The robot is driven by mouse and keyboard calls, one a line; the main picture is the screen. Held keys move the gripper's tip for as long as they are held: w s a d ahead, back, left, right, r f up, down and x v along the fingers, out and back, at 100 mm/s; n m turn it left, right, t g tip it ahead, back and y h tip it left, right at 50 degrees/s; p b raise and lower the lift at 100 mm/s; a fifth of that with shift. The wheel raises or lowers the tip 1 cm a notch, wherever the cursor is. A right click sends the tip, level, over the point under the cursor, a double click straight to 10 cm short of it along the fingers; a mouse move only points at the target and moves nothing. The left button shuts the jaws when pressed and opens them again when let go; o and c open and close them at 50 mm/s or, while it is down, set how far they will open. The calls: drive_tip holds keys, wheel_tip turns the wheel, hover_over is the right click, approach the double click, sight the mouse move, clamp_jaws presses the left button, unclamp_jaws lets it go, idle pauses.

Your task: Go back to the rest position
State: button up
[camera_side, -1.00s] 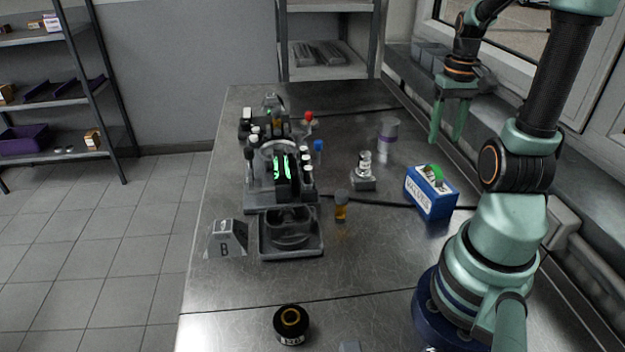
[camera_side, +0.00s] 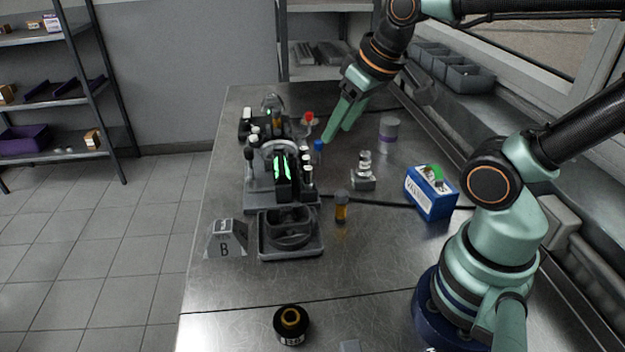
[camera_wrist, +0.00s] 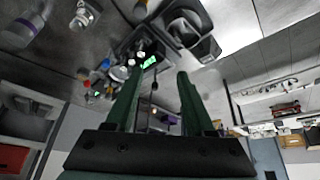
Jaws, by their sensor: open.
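My gripper (camera_side: 338,133) is open and empty. Its two green fingers point down and to the left, over the far part of the steel table (camera_side: 225,285). In the side view its fingertips appear close to a blue-capped vial (camera_side: 318,146); I cannot tell how far above or behind it they are. In the wrist view my gripper (camera_wrist: 160,73) shows both fingers apart with nothing between them.
A grey fixture (camera_side: 262,185) with green lights and vials stands left of centre, with a grey tray (camera_side: 290,255) before it. A blue box (camera_side: 430,192), an amber vial (camera_side: 341,208) and a black round pot (camera_side: 291,325) stand nearby.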

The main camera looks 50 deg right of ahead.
drive_tip(key=shift+a+r+n, duration=0.15)
drive_tip(key=shift+a+n, duration=0.15)
drive_tip(key=shift+a, duration=0.85)
idle(0.4)
